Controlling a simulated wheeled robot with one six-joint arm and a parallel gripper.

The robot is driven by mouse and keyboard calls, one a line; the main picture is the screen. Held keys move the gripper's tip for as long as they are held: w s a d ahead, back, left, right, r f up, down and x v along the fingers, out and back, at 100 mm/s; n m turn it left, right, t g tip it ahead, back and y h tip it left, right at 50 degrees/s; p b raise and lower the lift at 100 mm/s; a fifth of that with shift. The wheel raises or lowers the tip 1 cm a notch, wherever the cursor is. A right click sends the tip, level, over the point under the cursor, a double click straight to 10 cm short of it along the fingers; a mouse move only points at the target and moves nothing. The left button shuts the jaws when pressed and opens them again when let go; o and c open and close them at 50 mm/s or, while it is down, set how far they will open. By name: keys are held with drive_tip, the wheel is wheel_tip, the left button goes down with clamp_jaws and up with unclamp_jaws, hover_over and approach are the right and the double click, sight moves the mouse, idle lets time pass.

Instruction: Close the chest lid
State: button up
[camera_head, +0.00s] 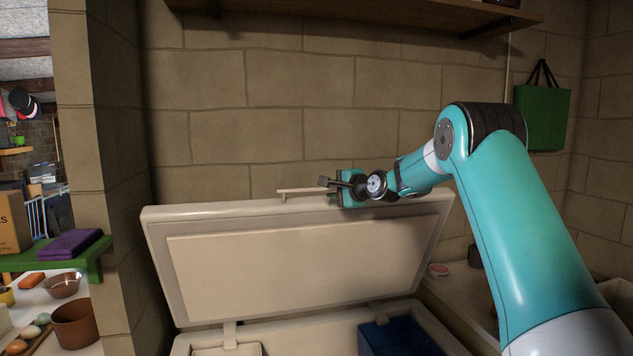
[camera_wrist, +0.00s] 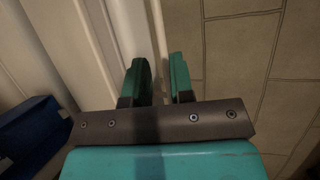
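The chest lid (camera_head: 300,262) is cream-coloured and stands raised, leaning back near the stone wall, with its recessed inner panel facing me. A pale bar handle (camera_head: 303,191) shows above its top edge. The open chest body (camera_head: 290,335) shows below. My gripper (camera_head: 338,188) is at the lid's top edge, just right of the handle. In the wrist view my gripper (camera_wrist: 160,78) has its two teal fingers apart with a narrow gap. The lid's pale edge (camera_wrist: 155,25) runs down towards that gap; whether the fingers touch it is hidden.
A blue bin (camera_head: 395,337) sits inside the chest. A wooden shelf (camera_head: 350,18) hangs above the lid. A green bag (camera_head: 542,118) hangs at the right. A stone pillar (camera_head: 97,150) stands to the left, beside a green shelf (camera_head: 85,262).

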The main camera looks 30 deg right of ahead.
sight(317, 190)
drive_tip(key=shift+p+x, duration=1.85)
drive_tip(key=shift+x, duration=2.35)
clamp_jaws()
